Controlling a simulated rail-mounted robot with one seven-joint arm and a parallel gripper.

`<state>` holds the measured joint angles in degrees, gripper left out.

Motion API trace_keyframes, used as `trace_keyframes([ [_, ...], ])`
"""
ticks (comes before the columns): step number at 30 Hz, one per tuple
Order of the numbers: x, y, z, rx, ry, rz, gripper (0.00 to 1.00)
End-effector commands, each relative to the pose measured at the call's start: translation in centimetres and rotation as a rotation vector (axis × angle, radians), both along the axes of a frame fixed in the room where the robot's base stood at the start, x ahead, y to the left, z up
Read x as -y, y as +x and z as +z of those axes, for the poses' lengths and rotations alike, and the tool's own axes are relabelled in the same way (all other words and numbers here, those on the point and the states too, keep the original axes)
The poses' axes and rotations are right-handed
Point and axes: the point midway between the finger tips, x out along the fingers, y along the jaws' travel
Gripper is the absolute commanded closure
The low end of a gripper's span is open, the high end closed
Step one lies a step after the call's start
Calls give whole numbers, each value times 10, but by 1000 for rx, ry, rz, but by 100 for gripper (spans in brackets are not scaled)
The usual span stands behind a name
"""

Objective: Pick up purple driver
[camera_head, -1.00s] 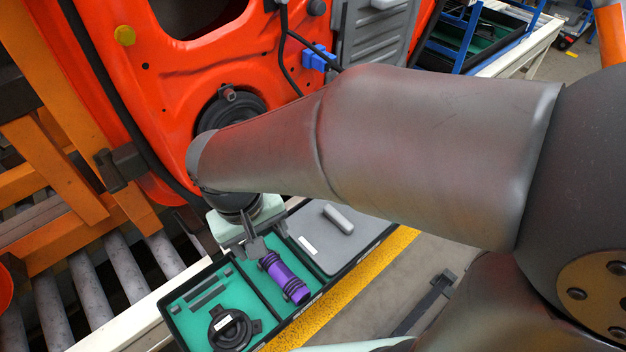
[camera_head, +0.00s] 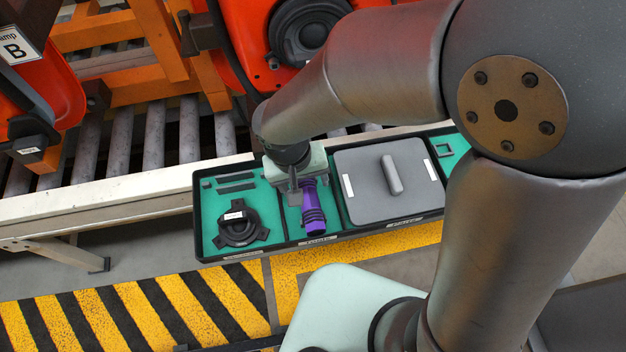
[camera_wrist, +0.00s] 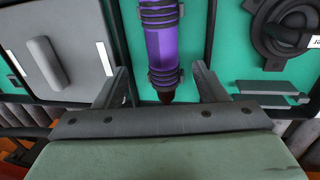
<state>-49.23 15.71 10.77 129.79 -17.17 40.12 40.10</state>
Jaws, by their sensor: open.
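The purple driver (camera_head: 314,212), with black ribbed bands, lies in the narrow middle green compartment of the black tray (camera_head: 349,237). My gripper (camera_head: 297,200) is over the back end of that compartment and covers the driver's far end in the head view. In the wrist view the driver (camera_wrist: 164,45) runs up the picture, its dark tip pointing toward the palm. The two open fingers of my gripper (camera_wrist: 162,80) stand on either side of that tip, with visible gaps to it. Nothing is held.
A round black speaker part (camera_head: 238,226) and dark strips lie in the left compartment. The roller conveyor (camera_head: 150,140) and an orange door with a speaker (camera_head: 303,30) are behind.

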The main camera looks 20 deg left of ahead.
Motion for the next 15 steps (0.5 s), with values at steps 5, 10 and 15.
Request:
trace_keyframes([
  [5, 2, 1, -13, 0, -1, 2, 35],
  [10, 4, -3, -33, -2, -3, 2, 35],
  [15, 7, -4, -57, -2, -3, 1, 35],
])
